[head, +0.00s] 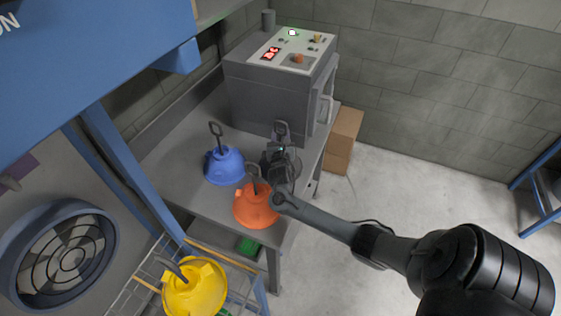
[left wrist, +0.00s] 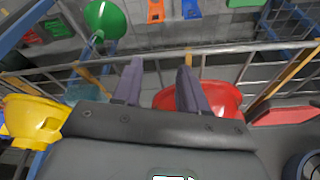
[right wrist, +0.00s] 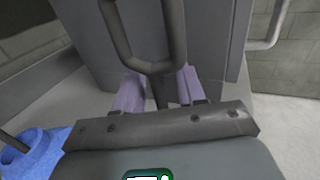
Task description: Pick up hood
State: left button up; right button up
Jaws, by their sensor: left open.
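A blue hood (head: 224,165) and an orange hood (head: 257,206) stand on the grey table, each with an upright handle. A yellow hood (head: 195,288) is at the lower left by a wire rack. My right gripper (head: 280,155) is over the table beside the blue and orange hoods. In the right wrist view a dark loop handle (right wrist: 175,35) rises with its stem between my open right fingers (right wrist: 163,85). The hood below that handle is hidden by the gripper. My left gripper (left wrist: 158,80) is open and empty, with a red hood (left wrist: 222,97) close to its right finger.
A grey machine (head: 275,90) with a lit panel stands at the table's back, close behind my right gripper. A cardboard box (head: 342,140) is beside it. In the left wrist view, metal rack bars (left wrist: 60,65) and a green hood (left wrist: 107,18) lie beyond the fingers.

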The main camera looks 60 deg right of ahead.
jog(key=shift+c, duration=0.2)
grip_shut()
jog(key=shift+r, duration=0.1)
dwell(1.0)
